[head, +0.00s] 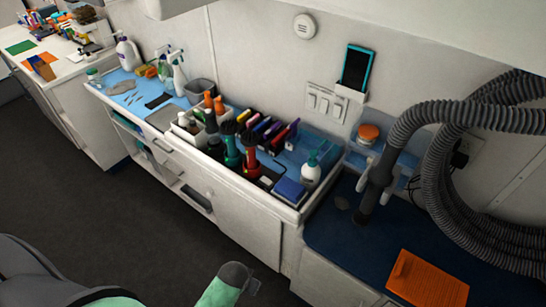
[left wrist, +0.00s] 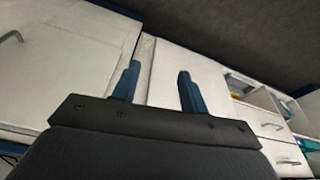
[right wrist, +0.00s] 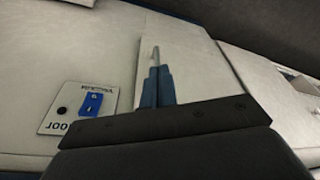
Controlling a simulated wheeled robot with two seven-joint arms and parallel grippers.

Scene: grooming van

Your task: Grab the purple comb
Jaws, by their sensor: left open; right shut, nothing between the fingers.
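I cannot make out the purple comb for certain. A row of colourful upright items (head: 268,130), with some purple among them, stands at the back of the blue-topped counter, too small to tell apart. In the left wrist view my left gripper (left wrist: 158,84) is open and empty, with white cabinet fronts beyond it. In the right wrist view my right gripper (right wrist: 157,74) is shut with nothing in it, before a white cabinet panel. Parts of my arms show low in the head view, well in front of the counter; no fingertips are clear there.
A white caddy (head: 186,133), green and red dryer-like tools (head: 232,150), a pump bottle (head: 311,170) and a blue box (head: 289,191) crowd the counter. A grey hose (head: 450,115) hangs right, above an orange mat (head: 427,279). The dark floor (head: 110,215) is clear.

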